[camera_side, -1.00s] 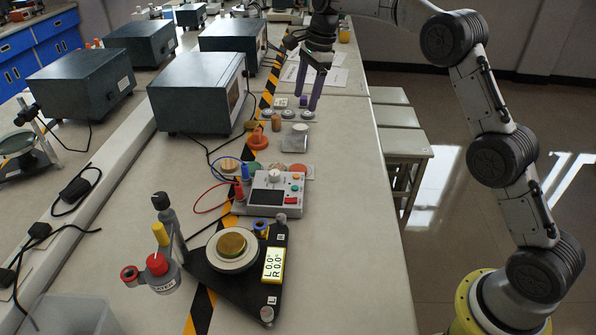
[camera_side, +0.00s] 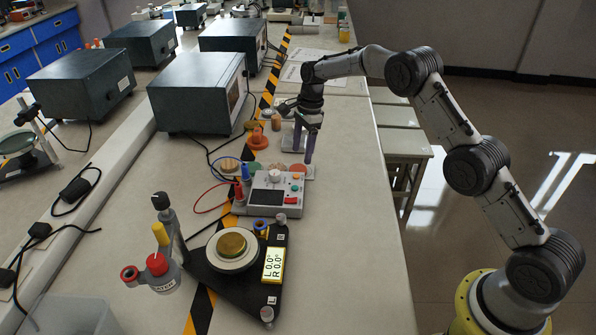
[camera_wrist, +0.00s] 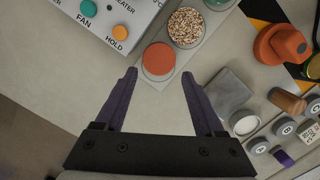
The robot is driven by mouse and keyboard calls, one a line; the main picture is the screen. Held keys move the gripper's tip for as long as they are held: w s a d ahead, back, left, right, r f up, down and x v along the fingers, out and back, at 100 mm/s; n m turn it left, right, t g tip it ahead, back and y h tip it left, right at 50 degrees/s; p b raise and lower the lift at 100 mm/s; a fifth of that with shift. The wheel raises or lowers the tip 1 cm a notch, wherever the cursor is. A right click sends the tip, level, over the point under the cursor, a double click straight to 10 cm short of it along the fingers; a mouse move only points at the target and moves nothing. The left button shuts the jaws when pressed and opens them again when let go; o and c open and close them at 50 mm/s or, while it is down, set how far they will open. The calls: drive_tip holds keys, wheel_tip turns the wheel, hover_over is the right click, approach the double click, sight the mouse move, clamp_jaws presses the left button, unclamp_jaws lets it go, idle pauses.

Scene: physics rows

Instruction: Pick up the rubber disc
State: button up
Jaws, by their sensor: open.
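A flat red-orange disc, which looks like the rubber disc (camera_wrist: 159,59), lies at the end of a clear strip of round samples. In the side view the disc (camera_side: 298,172) is at the right end of that row, just behind the control box. My gripper (camera_side: 302,154) points down above the right end of the row, apart from the disc. In the wrist view my gripper (camera_wrist: 159,76) is open and empty, with the disc just ahead of and between its two purple fingertips.
A speckled granular disc (camera_wrist: 186,27) sits beside the red one. The white control box (camera_side: 268,193) with knobs is close in front. An orange knobbed piece (camera_wrist: 283,45), a grey metal block (camera_wrist: 228,91) and several small weights (camera_wrist: 283,127) lie nearby.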

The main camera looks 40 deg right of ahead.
sight(298, 169)
drive_tip(key=f, duration=0.2)
drive_tip(key=a+f, duration=0.1)
drive_tip(key=f, duration=0.2)
drive_tip(key=shift+a, duration=0.1)
drive_tip(key=shift+c, duration=0.2)
drive_tip(key=c, duration=1)
